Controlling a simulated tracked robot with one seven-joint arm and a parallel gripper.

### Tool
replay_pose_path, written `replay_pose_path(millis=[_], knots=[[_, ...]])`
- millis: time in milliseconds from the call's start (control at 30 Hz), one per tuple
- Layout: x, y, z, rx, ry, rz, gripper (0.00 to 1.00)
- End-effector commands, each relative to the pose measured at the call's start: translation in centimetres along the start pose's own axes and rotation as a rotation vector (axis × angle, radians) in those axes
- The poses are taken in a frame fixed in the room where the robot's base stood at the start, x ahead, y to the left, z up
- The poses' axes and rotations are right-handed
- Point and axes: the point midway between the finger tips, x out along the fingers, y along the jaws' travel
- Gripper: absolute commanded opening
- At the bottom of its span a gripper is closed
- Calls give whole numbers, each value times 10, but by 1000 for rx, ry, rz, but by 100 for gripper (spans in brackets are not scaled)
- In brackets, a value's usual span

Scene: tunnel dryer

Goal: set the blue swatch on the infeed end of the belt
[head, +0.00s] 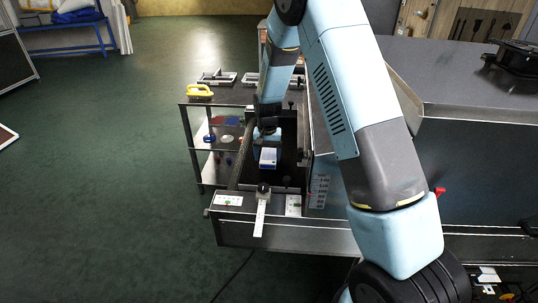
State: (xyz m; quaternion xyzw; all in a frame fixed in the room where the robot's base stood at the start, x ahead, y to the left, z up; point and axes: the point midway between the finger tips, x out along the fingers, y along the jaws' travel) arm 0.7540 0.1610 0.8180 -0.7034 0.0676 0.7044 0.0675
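The dark belt (288,178) lies in the narrow infeed channel at the middle of the head view. My arm reaches down over it from above. My gripper (267,134) points down over the channel; its fingers are dark and small, and I cannot tell if they are open or shut. Just below it is a small blue piece with a pale front (268,157), which may be the blue swatch. I cannot tell whether it is held or rests on the belt.
A shelf rack (203,158) with small coloured items stands left of the channel, with a yellow-handled tool (199,91) on top. A metal ledge with a white strip (260,218) fronts the channel. The dryer housing (470,160) is at right. Green floor at left is clear.

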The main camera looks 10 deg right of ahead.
Motion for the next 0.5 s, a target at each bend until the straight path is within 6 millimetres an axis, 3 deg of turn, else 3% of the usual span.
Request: replay_pose_path(millis=[133,500], knots=[[0,0,0,0,0,0,91],[-6,0,-1,1,2,-1,91]])
